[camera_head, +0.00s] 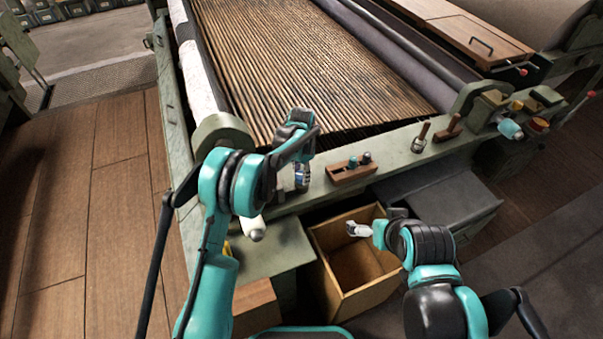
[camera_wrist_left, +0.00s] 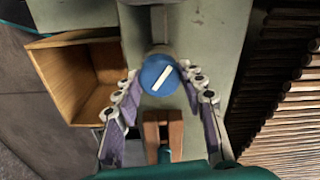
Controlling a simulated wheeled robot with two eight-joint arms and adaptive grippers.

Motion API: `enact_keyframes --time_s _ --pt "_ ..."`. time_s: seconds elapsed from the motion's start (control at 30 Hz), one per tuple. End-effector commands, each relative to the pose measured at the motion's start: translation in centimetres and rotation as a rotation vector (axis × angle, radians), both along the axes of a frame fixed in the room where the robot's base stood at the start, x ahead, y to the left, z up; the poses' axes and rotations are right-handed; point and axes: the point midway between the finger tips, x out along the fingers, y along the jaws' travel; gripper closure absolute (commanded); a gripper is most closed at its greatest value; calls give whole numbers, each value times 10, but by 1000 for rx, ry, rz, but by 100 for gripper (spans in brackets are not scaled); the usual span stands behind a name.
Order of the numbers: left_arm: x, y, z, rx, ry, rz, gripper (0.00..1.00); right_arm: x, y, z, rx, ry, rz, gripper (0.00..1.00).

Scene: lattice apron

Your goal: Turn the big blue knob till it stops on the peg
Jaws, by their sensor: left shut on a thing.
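The big blue knob (camera_wrist_left: 158,76) shows in the left wrist view, with a white slanting bar on its face running from lower left to upper right. My left gripper (camera_wrist_left: 160,77) has a finger on either side of it and is shut on it. In the head view my left gripper (camera_head: 300,178) is at the front rail, and its fingers and wrist mostly hide the knob. I cannot make out the peg in either view. My right gripper (camera_head: 357,230) is small and pale above the open wooden box; its finger opening is unclear.
The open wooden box (camera_head: 387,283) stands below the green rail (camera_head: 400,158). A wooden block with small dark knobs (camera_head: 345,174) sits on the rail right of my left gripper. A brush (camera_head: 420,138) and a teal-ended cylinder (camera_head: 510,128) are farther right.

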Motion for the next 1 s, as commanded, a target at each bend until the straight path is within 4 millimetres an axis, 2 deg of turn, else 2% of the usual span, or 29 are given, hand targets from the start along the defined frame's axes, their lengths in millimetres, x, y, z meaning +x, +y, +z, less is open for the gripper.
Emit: enact_keyframes --time_s 0.6,1.0 --pt "0 0 -1 0 1 -557 89 0 0 1 0 0 0 0" --pt "0 0 -1 1 1 -762 89 0 0 1 0 0 0 0"
